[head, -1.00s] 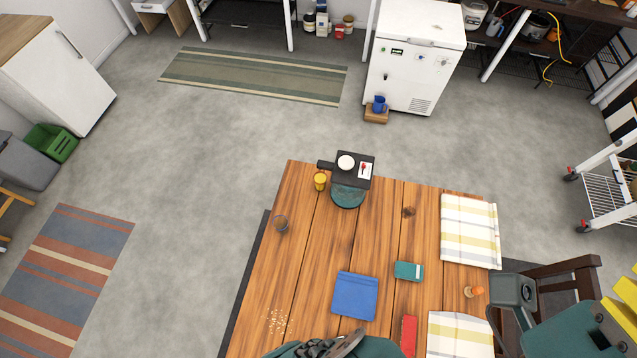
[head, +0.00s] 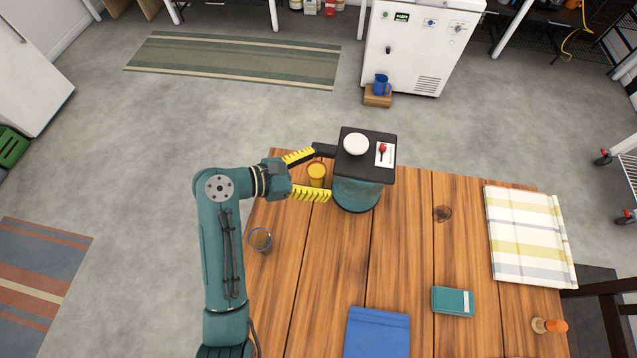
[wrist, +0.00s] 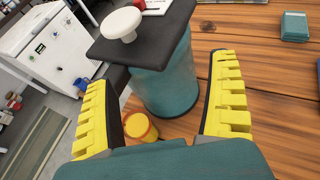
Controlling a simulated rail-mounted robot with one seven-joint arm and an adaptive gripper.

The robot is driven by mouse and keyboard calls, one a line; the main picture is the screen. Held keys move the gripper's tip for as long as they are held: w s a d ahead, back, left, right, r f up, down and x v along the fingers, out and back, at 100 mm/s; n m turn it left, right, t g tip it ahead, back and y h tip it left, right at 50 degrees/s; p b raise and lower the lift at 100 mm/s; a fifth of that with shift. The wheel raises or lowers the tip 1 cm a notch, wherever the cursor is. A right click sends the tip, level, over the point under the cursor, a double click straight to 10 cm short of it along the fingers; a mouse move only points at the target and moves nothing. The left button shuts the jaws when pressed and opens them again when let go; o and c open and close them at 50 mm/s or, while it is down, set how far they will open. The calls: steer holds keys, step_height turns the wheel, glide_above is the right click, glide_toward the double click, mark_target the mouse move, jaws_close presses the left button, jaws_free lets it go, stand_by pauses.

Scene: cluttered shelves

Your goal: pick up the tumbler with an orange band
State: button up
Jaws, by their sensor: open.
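A yellow tumbler (head: 317,174) with what looks like an orange band near its rim stands upright at the far left of the wooden table. In the wrist view the tumbler (wrist: 138,126) shows low between the fingers, nearer the left one. My gripper (head: 321,173) is open and empty, with a yellow finger on either side of the tumbler in the head view. In the wrist view my gripper (wrist: 160,68) reaches past the tumbler toward a teal cylinder. I cannot tell whether a finger touches the tumbler.
A teal cylinder (head: 357,194) with a black top (head: 372,170) stands just right of the tumbler. A clear glass (head: 260,239) stands nearer on the left. A blue cloth (head: 377,332), a teal box (head: 452,301) and a striped cloth (head: 528,235) lie farther right.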

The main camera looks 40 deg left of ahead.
steer(key=s+a+f+n+y+b, duration=0.3)
steer(key=s+a+f+b, duration=0.3)
steer(key=s+a+f, duration=0.35)
steer(key=b, duration=0.3)
glide_toward(324, 171)
steer(key=shift+w+a+f+t, duration=0.15)
steer(key=shift+w+f+t, duration=0.25)
steer(key=shift+w+f, duration=0.6)
steer(key=x, duration=0.1)
steer(key=b+x, duration=0.1)
steer(key=x, duration=0.1)
steer(key=b+x, duration=0.1)
steer(key=x, duration=0.1)
steer(key=shift+s+d+f, duration=0.1)
steer(key=shift+s+d, duration=0.1)
steer(key=shift+d, duration=0.1)
steer(key=shift+w, duration=0.2)
steer(key=c, duration=1.4)
